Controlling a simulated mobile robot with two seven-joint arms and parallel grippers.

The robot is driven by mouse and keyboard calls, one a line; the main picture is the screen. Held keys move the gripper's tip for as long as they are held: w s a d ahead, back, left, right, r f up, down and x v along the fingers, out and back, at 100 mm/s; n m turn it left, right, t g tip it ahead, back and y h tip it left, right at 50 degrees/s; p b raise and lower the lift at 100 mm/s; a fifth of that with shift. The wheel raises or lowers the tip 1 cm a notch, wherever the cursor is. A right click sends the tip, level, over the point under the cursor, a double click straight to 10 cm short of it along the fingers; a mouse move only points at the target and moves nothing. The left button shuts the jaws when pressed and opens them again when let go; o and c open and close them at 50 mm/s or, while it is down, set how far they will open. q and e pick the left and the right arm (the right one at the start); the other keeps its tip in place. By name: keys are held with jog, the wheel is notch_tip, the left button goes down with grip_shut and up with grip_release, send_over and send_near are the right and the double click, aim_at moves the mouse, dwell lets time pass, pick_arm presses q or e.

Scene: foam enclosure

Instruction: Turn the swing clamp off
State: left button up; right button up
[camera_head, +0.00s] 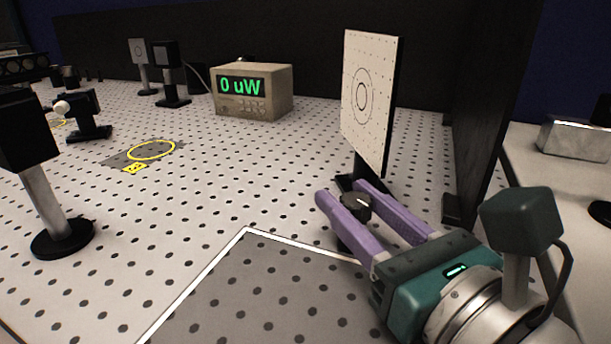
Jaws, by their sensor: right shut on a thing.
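A black knob with a white pointer line (356,207) stands low on the breadboard, in front of the white target card (367,98). I take it to be the swing clamp's knob. The pointer line slants. My right gripper (342,193) has purple fingers that lie on either side of the knob and are shut on it. The fingers and the gripper's body hide part of what is under the knob. My left gripper is not in view.
A power meter (240,98) reading "0 uW" stands at the back. Black optic mounts on posts (47,205) stand at the left. A dark panel (490,110) rises on the right. A white-outlined grey area (250,295) is clear in front.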

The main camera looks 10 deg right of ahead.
grip_shut()
jog(key=shift+n+y, duration=0.3)
jog(key=shift+n+g+y, duration=0.5)
jog(key=shift+n+y, duration=0.3)
jog(key=shift+y, duration=0.4)
jog(key=n+g+y, duration=0.2)
jog(key=y, duration=0.1)
jog(key=shift+b, duration=0.35)
jog(key=shift+n+g+y, duration=0.6)
jog(key=shift+n+y, duration=0.2)
jog(key=shift+y, duration=0.1)
jog(key=shift+b, duration=0.3)
jog(key=o, duration=0.8)
grip_release()
